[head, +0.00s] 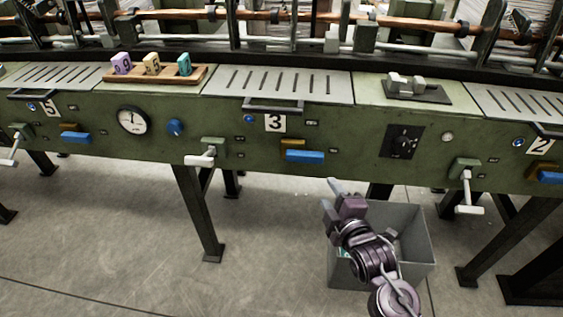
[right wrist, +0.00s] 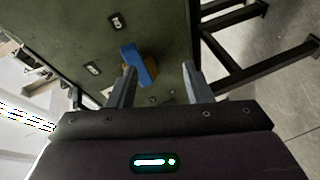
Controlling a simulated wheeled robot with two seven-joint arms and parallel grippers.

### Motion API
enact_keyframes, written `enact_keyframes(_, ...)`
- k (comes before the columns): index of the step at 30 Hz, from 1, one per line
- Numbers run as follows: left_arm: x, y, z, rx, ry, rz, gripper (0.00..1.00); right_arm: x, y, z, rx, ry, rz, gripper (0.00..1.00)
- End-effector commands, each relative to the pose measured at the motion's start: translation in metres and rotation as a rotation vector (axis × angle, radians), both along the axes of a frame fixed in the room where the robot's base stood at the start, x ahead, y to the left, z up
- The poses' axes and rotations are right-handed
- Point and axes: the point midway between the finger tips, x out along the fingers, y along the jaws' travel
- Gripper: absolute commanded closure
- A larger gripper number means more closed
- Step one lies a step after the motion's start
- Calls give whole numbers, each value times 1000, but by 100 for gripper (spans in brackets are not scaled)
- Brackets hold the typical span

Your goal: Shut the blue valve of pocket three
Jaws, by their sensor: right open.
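The blue valve (head: 305,157) of pocket three is a blue bar on the green machine front, below and right of the white "3" plate (head: 275,123). An orange-brown piece (head: 293,143) sits just above it. My right gripper (head: 332,195) is below and slightly right of the valve, apart from it. In the right wrist view my right gripper (right wrist: 160,82) has its two fingers spread with nothing between them. The blue valve (right wrist: 132,58) and the brown piece (right wrist: 151,69) show beyond the fingers, toward the left one. My left gripper is not in view.
A grey open bin (head: 415,235) stands on the floor behind my right arm. White-handled levers (head: 202,159) and (head: 467,190) stick out either side of pocket three. A black dial panel (head: 402,142) lies to the right. A handle bar (head: 273,105) juts out above.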

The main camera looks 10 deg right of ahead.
Motion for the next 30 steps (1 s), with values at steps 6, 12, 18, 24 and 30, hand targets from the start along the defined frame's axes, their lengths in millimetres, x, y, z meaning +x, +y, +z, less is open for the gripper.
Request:
enact_keyframes(6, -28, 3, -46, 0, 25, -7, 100, 15, -1, 23, -209, -215, 30, 55)
enact_keyframes(12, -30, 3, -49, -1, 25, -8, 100, 32, 0, 25, -228, -237, 28, 55)
enact_keyframes(18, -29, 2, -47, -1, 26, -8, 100, 64, 4, 26, -227, -236, 29, 55)
enact_keyframes(24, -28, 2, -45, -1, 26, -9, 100, 86, 7, 25, -226, -233, 31, 55)
enact_keyframes(30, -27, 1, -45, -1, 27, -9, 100, 92, 8, 24, -227, -232, 31, 55)
